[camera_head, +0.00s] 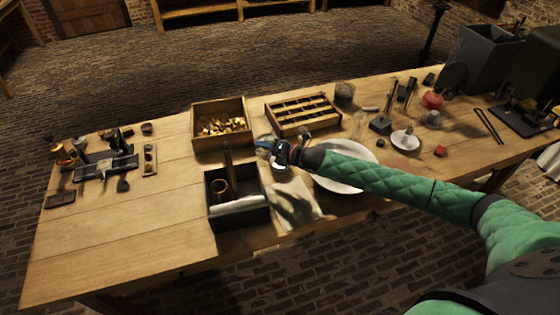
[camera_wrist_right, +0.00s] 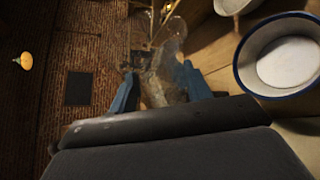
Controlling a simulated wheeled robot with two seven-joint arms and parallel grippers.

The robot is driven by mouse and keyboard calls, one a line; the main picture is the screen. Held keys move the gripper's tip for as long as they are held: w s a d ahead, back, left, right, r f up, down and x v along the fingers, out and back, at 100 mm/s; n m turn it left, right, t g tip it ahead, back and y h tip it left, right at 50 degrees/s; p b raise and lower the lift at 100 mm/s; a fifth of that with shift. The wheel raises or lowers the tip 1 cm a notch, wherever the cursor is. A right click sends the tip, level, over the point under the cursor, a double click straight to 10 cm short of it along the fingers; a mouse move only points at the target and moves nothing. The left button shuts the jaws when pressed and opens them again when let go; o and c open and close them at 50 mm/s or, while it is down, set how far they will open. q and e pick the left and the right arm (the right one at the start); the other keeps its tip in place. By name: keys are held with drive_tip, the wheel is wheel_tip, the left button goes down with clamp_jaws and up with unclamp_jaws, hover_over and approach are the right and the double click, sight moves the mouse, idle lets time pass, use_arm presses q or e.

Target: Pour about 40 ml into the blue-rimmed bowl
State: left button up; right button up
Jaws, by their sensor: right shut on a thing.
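My right gripper (camera_head: 268,147) is above the table, just left of a large white round vessel (camera_head: 345,187), which my right forearm partly covers. In the right wrist view my right gripper (camera_wrist_right: 160,88) has its two blue fingers closed around a clear glass vessel (camera_wrist_right: 165,72). The glass looks tilted in that picture; its contents cannot be made out. The blue-rimmed bowl (camera_wrist_right: 247,68) stands to the right in the wrist view, apart from the glass, with a pale white inside. My left gripper is not in view.
A black divided box (camera_head: 240,216) with a brown cup stands below the gripper. Wooden trays (camera_head: 222,104) and (camera_head: 302,112) lie behind it, one with brass pieces. A pale cloth (camera_head: 296,203) lies nearby. A small white dish (camera_head: 405,142) and tools are at right; bare wood lies at left front.

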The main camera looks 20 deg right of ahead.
drive_tip(key=shift+r+m, duration=0.1)
drive_tip(key=shift+m, duration=0.2)
use_arm(q)
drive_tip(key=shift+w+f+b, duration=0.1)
drive_tip(key=shift+b, duration=0.25)
use_arm(e)
drive_tip(key=shift+y, duration=0.3)
drive_tip(key=shift+m, duration=0.3)
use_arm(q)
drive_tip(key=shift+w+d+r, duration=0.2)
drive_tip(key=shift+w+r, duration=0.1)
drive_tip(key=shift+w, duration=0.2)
use_arm(e)
drive_tip(key=shift+s+a, duration=0.1)
drive_tip(key=shift+a, duration=0.1)
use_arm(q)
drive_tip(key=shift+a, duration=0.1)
use_arm(e)
drive_tip(key=shift+s, duration=0.1)
drive_tip(key=shift+s+a, duration=0.1)
drive_tip(key=shift+s+a+f, duration=0.15)
drive_tip(key=shift+a+f, duration=0.05)
drive_tip(key=shift+a, duration=0.05)
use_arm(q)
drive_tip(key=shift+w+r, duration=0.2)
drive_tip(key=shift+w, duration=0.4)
